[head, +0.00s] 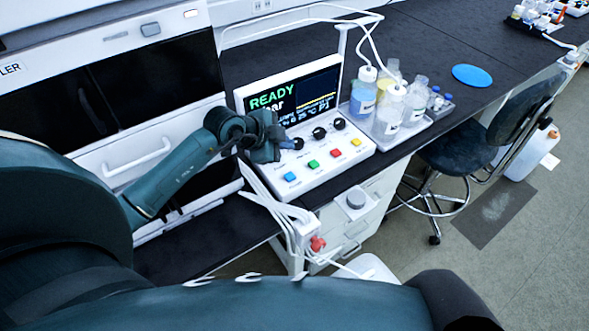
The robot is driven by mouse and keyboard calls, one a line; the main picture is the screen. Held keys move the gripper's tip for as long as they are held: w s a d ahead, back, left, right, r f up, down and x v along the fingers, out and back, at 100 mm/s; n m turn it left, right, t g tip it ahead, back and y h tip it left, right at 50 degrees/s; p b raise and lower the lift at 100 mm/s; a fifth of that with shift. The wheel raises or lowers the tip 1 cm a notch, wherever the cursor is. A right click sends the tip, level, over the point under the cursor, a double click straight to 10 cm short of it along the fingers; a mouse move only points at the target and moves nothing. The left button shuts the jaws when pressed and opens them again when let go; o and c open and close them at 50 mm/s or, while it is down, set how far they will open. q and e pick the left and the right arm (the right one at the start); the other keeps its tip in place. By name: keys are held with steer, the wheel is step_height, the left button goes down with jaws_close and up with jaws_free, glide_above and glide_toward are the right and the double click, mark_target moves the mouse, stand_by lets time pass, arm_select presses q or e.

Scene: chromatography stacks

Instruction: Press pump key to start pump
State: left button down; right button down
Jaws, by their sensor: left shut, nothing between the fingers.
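The control unit has a white sloped key panel (335,165) below a dark screen (292,97) that reads READY in green. A row of coloured keys runs along the panel: a blue key (290,177), a green key (313,164), a red key (335,153) and a yellow key (356,142). Their small labels are too blurred to read, so I cannot tell which is the pump key. Black knobs (319,133) sit above the keys. My left gripper (292,144) is shut and empty over the panel's upper left, above and behind the blue key. My right gripper is out of view.
Bottles (363,92) with tubing stand in a tray (420,129) right of the unit. A blue disc (472,75) lies on the dark bench (432,45). White tubes (275,205) hang at the bench's front edge. A stool (470,150) stands to the right.

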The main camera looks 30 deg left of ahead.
mark_target(286, 178)
arm_select(q)
steer(key=shift+s, duration=0.1)
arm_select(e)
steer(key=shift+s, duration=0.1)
arm_select(q)
steer(key=shift+f, duration=0.1)
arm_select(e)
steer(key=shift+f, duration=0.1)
